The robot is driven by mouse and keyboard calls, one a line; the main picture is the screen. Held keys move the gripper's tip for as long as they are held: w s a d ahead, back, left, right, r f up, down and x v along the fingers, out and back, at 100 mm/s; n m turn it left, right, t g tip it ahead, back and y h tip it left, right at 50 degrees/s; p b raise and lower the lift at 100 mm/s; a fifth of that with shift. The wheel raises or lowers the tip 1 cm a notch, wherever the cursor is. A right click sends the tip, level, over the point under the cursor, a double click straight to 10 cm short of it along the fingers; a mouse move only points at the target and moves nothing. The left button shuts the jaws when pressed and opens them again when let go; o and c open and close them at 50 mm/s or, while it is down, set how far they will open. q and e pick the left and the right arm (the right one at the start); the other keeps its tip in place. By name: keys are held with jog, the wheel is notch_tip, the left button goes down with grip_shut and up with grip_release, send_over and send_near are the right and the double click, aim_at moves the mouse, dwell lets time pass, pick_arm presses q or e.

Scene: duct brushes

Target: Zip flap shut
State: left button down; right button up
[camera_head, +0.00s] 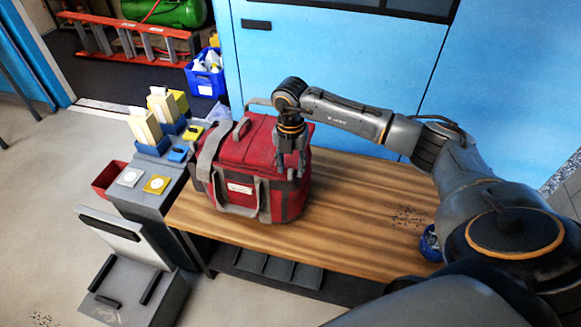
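A red bag (240,185) with grey straps stands on the wooden bench (365,215), with a white label on its front. Its red top flap (249,143) lies over the top; I cannot make out the zip or whether it is closed. My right gripper (291,172) points down at the right end of the bag, over or against its upper edge. Its fingers are small and dark here, so I cannot tell whether they are apart or hold anything. The gripper hides part of the bag's right end. My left gripper is not in view.
Left of the bag, a grey stand (150,185) holds card boxes and small blue and yellow items. A grey scale-like unit (130,285) stands on the floor. Blue cabinets (330,65) rise behind the bench. The bench right of the bag is mostly clear.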

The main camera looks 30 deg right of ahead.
aim_at(291, 175)
jog(key=shift+f, duration=1.15)
grip_shut()
